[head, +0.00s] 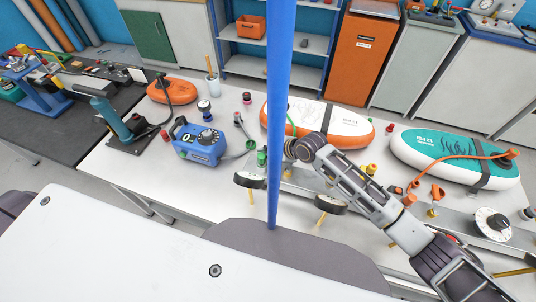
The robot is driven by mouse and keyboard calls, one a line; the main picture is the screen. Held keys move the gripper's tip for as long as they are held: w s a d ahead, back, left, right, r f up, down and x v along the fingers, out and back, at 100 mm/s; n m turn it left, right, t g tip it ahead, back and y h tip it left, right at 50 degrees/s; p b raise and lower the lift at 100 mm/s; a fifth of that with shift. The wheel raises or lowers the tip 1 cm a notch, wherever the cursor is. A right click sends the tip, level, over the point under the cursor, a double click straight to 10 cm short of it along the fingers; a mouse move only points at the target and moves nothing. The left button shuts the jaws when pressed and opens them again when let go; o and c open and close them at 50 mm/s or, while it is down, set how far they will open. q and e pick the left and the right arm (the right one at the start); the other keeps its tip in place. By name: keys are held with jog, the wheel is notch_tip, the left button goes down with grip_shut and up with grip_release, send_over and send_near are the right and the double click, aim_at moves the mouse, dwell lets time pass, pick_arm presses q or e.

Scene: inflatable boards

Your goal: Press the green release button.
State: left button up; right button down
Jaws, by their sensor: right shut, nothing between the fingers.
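A small green knob-like part (262,157), which looks like the green release button, stands at the left end of the metal rail on the white table. My right gripper (291,150) comes in from the lower right and is shut and empty. Its tip is just right of the green part, with a blue upright bar between them in the picture. I cannot tell the height of the tip or whether it touches anything. My left gripper is not in view.
A white-and-orange board (340,122) lies behind my right gripper, and a teal board (455,155) lies to the right. A blue pump (199,144) stands to the left. A white dial (492,224) is at the right.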

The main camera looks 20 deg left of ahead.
dwell(0.4)
jog(key=shift+r+p, duration=0.8)
jog(key=shift+r, duration=0.1)
jog(key=shift+r+p, duration=1.9)
jog(key=shift+r, duration=0.6)
